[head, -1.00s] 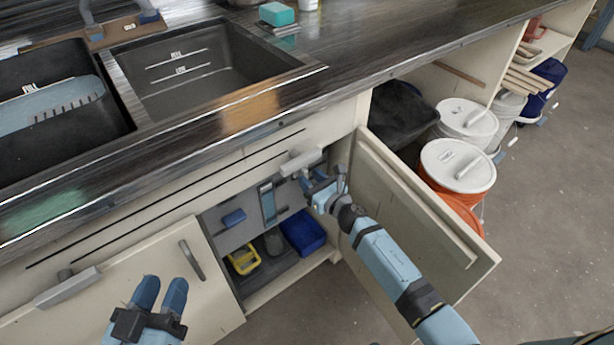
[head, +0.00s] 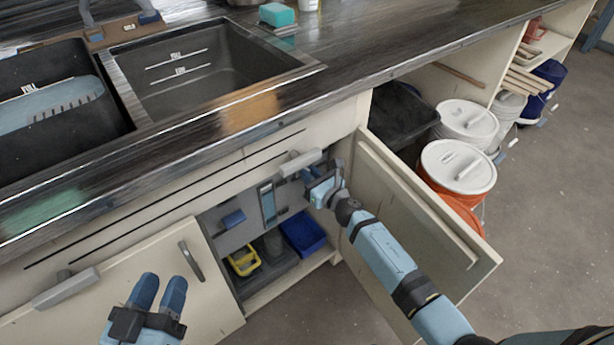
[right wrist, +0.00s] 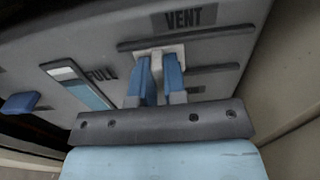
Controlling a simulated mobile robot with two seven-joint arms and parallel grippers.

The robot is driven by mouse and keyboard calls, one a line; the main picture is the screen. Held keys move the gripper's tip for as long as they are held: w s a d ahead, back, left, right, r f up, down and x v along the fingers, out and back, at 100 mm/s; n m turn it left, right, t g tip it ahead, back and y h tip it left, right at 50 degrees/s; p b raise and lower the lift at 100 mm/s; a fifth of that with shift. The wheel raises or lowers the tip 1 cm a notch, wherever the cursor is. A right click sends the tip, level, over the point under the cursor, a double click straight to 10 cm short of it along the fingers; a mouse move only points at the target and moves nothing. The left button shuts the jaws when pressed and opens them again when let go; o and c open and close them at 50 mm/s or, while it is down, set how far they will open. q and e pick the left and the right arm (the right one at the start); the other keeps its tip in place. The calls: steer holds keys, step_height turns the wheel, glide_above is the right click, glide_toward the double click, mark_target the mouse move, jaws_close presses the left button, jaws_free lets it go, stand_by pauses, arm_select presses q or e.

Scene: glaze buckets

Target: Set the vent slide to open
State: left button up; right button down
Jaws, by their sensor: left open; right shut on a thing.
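In the right wrist view, a grey panel carries the label VENT (right wrist: 184,19) above a dark horizontal rail (right wrist: 205,38). A small pale slide knob (right wrist: 158,54) sits just under this rail. My right gripper (right wrist: 158,66) is shut on the knob, with a blue finger on each side of it. In the head view my right gripper (head: 312,186) is at the upper right of the cabinet opening; the knob is hidden there. My left gripper (head: 158,292) is open and empty, in front of the closed left cabinet door.
A blue handle (head: 233,219) and a level gauge (head: 267,203) are on the panel left of my right gripper. The open cabinet door (head: 430,225) stands close to my right arm. A yellow item (head: 243,260) and a blue bin (head: 303,233) are below.

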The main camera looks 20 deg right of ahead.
steer(key=d, duration=0.1)
steer(key=w+d, duration=0.1)
steer(key=d, duration=0.2)
steer(key=shift+w+b, duration=0.25)
steer(key=shift+b, duration=0.1)
steer(key=c, duration=1.2)
jaws_free()
arm_select(q)
steer(key=shift+s+d+r+t+h, duration=0.1)
steer(key=shift+d+r+t+h, duration=0.1)
steer(key=shift+r, duration=0.3)
steer(key=shift+s+d+r+t+h, duration=0.1)
steer(key=shift+d+r+t+h, duration=0.1)
steer(key=shift+r, duration=0.25)
arm_select(e)
steer(key=shift+o, duration=0.2)
steer(key=shift+s, duration=0.1)
arm_select(q)
steer(key=shift+w+a+f+g+y+p, duration=0.1)
steer(key=shift+a+f+g+y+p, duration=0.2)
steer(key=shift+f, duration=0.3)
steer(key=shift+a+f+g+y+p, duration=0.2)
steer(key=shift+f+p, duration=0.1)
steer(key=shift+f, duration=0.25)
arm_select(e)
steer(key=v, duration=1.2)
arm_select(q)
steer(key=shift+w+d+r, duration=0.1)
